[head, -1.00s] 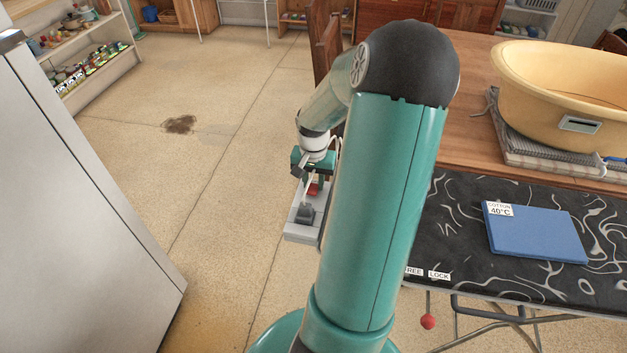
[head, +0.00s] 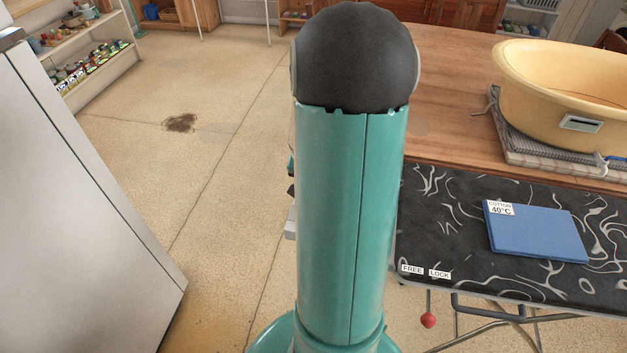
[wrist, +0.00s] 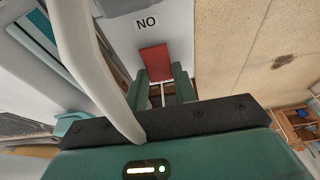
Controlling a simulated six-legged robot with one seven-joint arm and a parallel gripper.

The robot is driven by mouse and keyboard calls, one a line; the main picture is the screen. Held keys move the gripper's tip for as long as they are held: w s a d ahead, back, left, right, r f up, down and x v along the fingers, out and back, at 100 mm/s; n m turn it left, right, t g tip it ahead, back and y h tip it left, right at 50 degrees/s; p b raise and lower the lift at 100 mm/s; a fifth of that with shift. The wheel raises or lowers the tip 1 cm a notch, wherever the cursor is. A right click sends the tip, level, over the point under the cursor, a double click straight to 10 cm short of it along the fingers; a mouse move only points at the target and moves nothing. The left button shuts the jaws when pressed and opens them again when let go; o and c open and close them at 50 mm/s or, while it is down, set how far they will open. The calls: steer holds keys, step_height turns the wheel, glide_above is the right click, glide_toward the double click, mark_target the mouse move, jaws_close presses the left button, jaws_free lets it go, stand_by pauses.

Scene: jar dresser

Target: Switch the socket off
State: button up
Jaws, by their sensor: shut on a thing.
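The socket is a pale board (wrist: 176,32) in the wrist view, with a label reading "NO" in this picture, which may be "ON" upside down. A red switch (wrist: 155,60) stands on it, just below the label. My gripper (wrist: 160,82) is shut on the red switch, with one green finger at each side; the exact contact is hard to see. In the head view my arm hides the gripper and the switch. Only a sliver of the pale socket board (head: 290,223) shows at the arm's left edge.
A grey cabinet (head: 70,210) stands left, with open floor between.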

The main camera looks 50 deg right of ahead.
steer(key=o, duration=1)
steer(key=shift+r, duration=0.1)
steer(key=v, duration=1.3)
steer(key=shift+r, duration=0.35)
